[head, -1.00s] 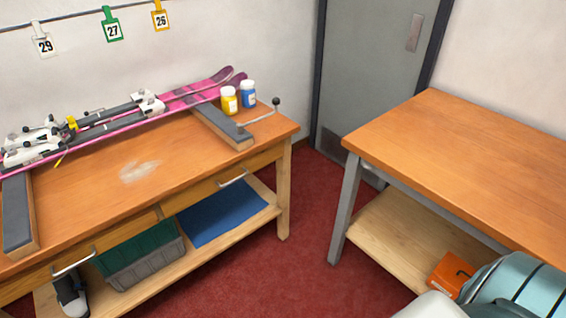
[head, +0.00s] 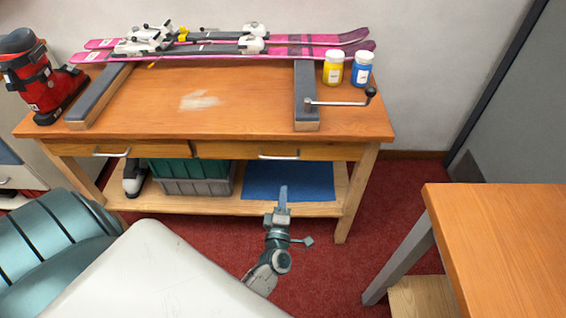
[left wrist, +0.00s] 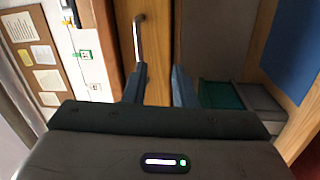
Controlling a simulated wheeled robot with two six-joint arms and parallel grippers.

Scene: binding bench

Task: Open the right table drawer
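The right table drawer (head: 225,150) is a wooden front under the bench top, flush with the bench in the head view. Its metal bar handle (head: 279,156) also shows in the left wrist view (left wrist: 138,38), in front of the wooden drawer face. My left gripper (head: 283,195) is in front of and below this handle in the head view. In the left wrist view its two fingers (left wrist: 158,85) are apart with nothing held between them. The handle lines up with the left-hand finger there; I cannot tell whether they touch. My right gripper is out of view.
The bench (head: 230,118) carries pink skis (head: 310,52), a yellow jar (head: 333,67), a blue jar (head: 361,68) and a crank (head: 345,102). A grey-green crate (head: 195,178) and blue mat (head: 290,182) lie on its shelf. Another table (head: 510,230) stands right; red floor is clear between.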

